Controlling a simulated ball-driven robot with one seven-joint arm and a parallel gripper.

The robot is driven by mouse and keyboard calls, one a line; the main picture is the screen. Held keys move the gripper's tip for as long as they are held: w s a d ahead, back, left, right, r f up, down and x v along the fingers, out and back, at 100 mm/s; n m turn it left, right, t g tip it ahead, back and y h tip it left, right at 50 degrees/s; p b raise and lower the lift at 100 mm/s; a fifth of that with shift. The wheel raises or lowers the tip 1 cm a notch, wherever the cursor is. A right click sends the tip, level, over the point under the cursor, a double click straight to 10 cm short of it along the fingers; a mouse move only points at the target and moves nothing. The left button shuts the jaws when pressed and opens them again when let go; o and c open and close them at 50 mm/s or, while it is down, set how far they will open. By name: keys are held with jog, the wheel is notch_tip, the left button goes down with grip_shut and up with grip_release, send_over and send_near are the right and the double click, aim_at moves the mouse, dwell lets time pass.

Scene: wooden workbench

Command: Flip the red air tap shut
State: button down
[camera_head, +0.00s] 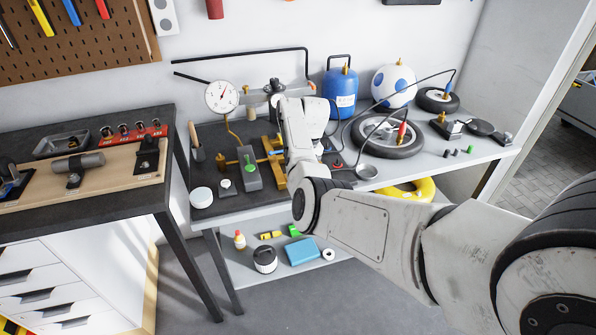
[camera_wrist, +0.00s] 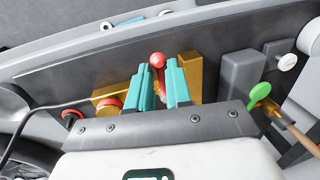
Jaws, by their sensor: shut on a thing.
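In the wrist view, my gripper (camera_wrist: 159,72) has its two teal fingers on either side of a lever with a red ball knob (camera_wrist: 157,59), which I take as the red air tap. The fingers are shut on it, and the knob shows at their tips. Brass fittings (camera_wrist: 188,66) lie behind and beside the fingers. The lever's lower part is hidden between the fingers. In the head view, my arm hides the gripper and the tap; part of the brass fittings (camera_head: 276,172) shows just left of it.
In the wrist view, a red round knob (camera_wrist: 110,104) and a red-rimmed part (camera_wrist: 72,116) sit left of the fingers. In the head view, a dial gauge (camera_head: 221,97), a blue tank (camera_head: 341,92) and a wheel (camera_head: 388,136) stand around my arm.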

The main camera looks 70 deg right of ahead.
jog(key=shift+d, duration=0.1)
dwell(0.4)
jog(key=c, duration=1.2)
grip_release()
notch_tip(320, 180, up, 11)
jog(key=s+d+b, duration=0.1)
jog(key=shift+s+d+f, duration=0.15)
jog(key=shift+s+d, duration=0.05)
jog(key=shift+s, duration=0.1)
